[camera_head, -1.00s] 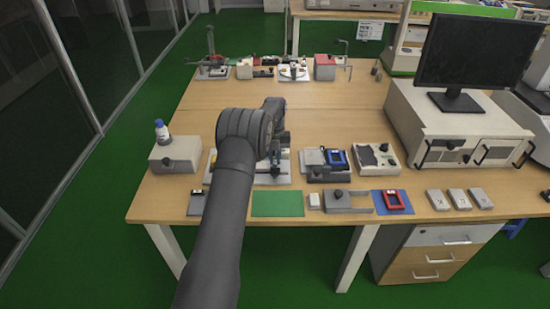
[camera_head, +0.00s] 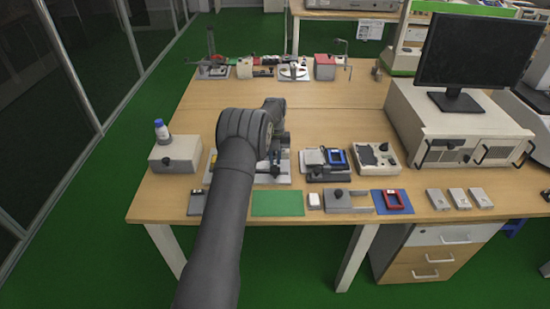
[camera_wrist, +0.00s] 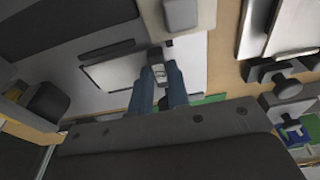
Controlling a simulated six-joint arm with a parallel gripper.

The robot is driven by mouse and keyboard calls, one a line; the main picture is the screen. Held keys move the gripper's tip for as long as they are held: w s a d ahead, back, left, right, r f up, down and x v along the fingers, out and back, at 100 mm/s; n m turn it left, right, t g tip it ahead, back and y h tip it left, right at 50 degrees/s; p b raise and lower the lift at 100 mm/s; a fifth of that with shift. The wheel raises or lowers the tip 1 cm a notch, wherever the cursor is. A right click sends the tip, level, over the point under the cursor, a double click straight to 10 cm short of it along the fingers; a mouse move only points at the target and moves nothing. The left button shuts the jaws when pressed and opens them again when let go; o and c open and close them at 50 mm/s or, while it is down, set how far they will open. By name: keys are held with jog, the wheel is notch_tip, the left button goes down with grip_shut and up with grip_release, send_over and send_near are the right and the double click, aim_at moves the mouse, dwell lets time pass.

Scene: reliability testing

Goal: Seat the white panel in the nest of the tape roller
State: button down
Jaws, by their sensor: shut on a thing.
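In the wrist view, the two blue fingers of my gripper (camera_wrist: 159,88) are shut on a small pale piece (camera_wrist: 159,72) with a dark detail. I cannot tell whether this piece belongs to the panel or to the roller. Left of the fingers, a flat whitish panel (camera_wrist: 112,73) with a dark edge lies on the light base plate; a dark bar runs along its far side. In the head view, the tape roller's pale base plate (camera_head: 287,179) shows around my arm. My arm hides most of the fixture, the gripper tips and the nest there.
A grey box (camera_head: 175,154) with a bottle stands at the left. A green mat (camera_head: 278,203) lies in front. Right of the arm are a dark fixture with a blue frame (camera_head: 337,158) and a pale fixture (camera_head: 377,158). The table behind the fixture is largely clear.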

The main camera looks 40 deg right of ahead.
jog(key=shift+f, duration=0.3)
jog(key=c, duration=1.3)
grip_release()
jog(key=shift+r, duration=0.1)
jog(key=shift+r, duration=2.9)
jog(key=shift+f, duration=0.15)
jog(key=shift+f, duration=2.85)
